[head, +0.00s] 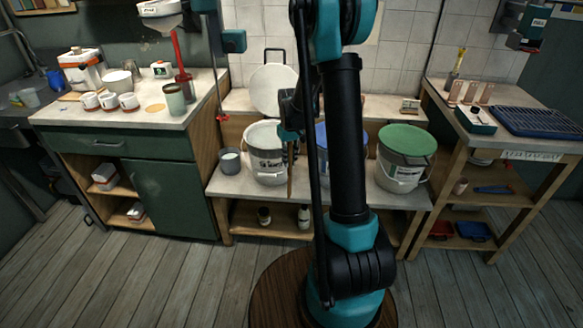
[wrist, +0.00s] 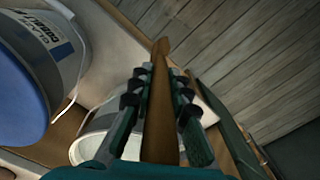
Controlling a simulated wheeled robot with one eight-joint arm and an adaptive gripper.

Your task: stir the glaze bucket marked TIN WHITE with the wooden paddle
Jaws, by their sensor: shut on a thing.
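My gripper (head: 291,133) is shut on the wooden paddle (wrist: 160,115); in the wrist view the paddle runs between both fingers (wrist: 160,82). In the head view the paddle (head: 290,178) hangs upright, outside and in front of the right side of an open pale bucket (head: 266,165). This bucket has white contents and a label too small to read. Its rim also shows below the fingers in the wrist view (wrist: 88,148). My arm hides part of the gripper and the space to its right.
A blue-lidded bucket (head: 321,138), its label reading COBALT in the wrist view (wrist: 55,45), stands right of the open one. A green-lidded bucket (head: 406,142) stands further right. A round white lid (head: 273,90) leans behind; a grey cup (head: 230,161) stands left.

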